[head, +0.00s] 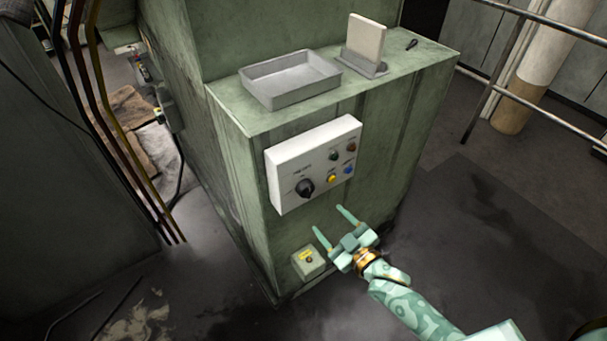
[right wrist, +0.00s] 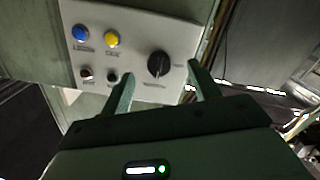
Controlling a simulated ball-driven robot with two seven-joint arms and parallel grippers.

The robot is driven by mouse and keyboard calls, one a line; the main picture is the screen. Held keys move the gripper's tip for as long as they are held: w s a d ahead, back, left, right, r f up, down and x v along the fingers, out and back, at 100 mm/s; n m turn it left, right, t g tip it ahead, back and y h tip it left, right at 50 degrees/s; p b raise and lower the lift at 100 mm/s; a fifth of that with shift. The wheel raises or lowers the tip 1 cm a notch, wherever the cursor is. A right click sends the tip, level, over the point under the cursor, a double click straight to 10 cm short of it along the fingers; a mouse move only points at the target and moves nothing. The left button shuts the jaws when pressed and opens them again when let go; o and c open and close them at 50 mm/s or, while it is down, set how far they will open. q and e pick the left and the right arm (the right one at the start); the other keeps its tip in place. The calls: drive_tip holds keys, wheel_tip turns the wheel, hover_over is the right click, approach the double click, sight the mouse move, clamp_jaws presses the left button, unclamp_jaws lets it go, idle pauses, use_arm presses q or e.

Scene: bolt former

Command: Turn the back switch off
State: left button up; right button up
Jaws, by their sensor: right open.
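A white control panel (head: 315,163) is fixed to the front of the green machine. It carries a black rotary knob (head: 304,188) and several coloured buttons. The panel (right wrist: 135,25) and knob (right wrist: 158,64) also show in the right wrist view, the knob appearing between the fingertips. My right gripper (head: 331,219) is open and empty just below and in front of the panel, apart from the knob in the head view. A small grey box (head: 167,108) with fittings is on the machine's left side; I cannot tell whether it is the back switch. My left gripper is not in view.
A grey tray (head: 290,92) and an upright pale plate in a holder (head: 364,68) stand on the machine's ledge. A small box with a yellow label (head: 307,262) is low on the front. Cables hang at left; a metal railing (head: 497,85) stands at right.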

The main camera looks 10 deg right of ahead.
sight(310, 194)
drive_tip(key=shift+t+y, duration=0.3)
drive_tip(key=b+x, duration=0.1)
drive_tip(key=x, duration=0.2)
drive_tip(key=r+b+x, duration=0.1)
drive_tip(key=b+x, duration=0.1)
drive_tip(key=x, duration=0.1)
drive_tip(key=r+b+x, duration=0.1)
drive_tip(key=x, duration=0.2)
drive_tip(key=shift+w+a, duration=0.1)
drive_tip(key=shift+a, duration=0.05)
drive_tip(key=m, duration=0.2)
drive_tip(key=shift+r+m, duration=0.1)
drive_tip(key=shift+m, duration=0.2)
drive_tip(key=m, duration=0.2)
drive_tip(key=shift+m, duration=0.4)
drive_tip(key=shift+r+m+p, duration=0.4)
drive_tip(key=shift+m+p, duration=0.45)
drive_tip(key=shift+m, duration=1.15)
drive_tip(key=shift+f+m, duration=0.3)
drive_tip(key=shift+m, duration=0.3)
drive_tip(key=c, duration=1.2)
drive_tip(key=n, duration=0.4)
drive_tip(key=shift+r+p, duration=0.1)
drive_tip(key=shift+p, duration=0.3)
drive_tip(key=n, duration=0.3)
drive_tip(key=shift+n, duration=0.3)
drive_tip(key=n, duration=0.3)
drive_tip(key=o, duration=1.2)
